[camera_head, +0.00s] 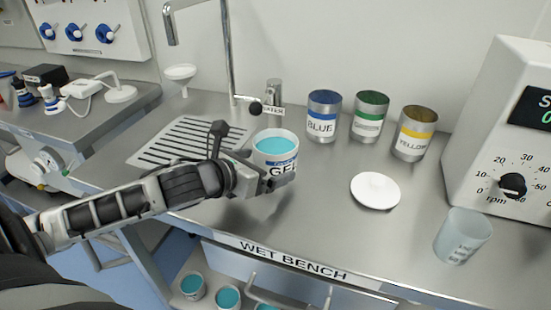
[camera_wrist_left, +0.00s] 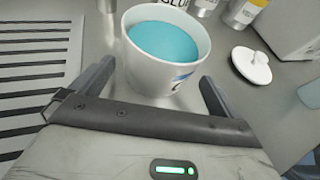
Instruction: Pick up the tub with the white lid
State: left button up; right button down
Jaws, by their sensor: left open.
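A white tub (camera_head: 273,150) labelled GEL, full of teal gel and without a lid on it, stands upright on the wet bench. It also shows in the left wrist view (camera_wrist_left: 165,75). A round white lid (camera_head: 375,190) with a knob lies on the bench to the right of the tub, and in the left wrist view (camera_wrist_left: 252,68) too. My left gripper (camera_head: 272,180) is open at the near side of the tub. In the left wrist view its fingers (camera_wrist_left: 157,80) point toward the tub, one on each side of its lower part. I cannot tell whether they touch it.
Blue (camera_head: 322,118), green (camera_head: 370,118) and yellow (camera_head: 414,134) labelled cans stand behind. A translucent beaker (camera_head: 462,237) and a white rpm machine (camera_head: 503,125) are at the right. A slotted drain (camera_head: 190,143) and a faucet (camera_head: 232,60) are left and behind. Bench around the lid is clear.

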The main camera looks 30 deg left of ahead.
pick_arm(q)
jog(key=shift+x, duration=1.9)
jog(key=shift+r, duration=0.2)
jog(key=c, duration=1.1)
jog(key=shift+w+r, duration=0.1)
jog(key=shift+c, duration=0.2)
jog(key=shift+r+p, duration=0.15)
jog(key=shift+p, duration=0.15)
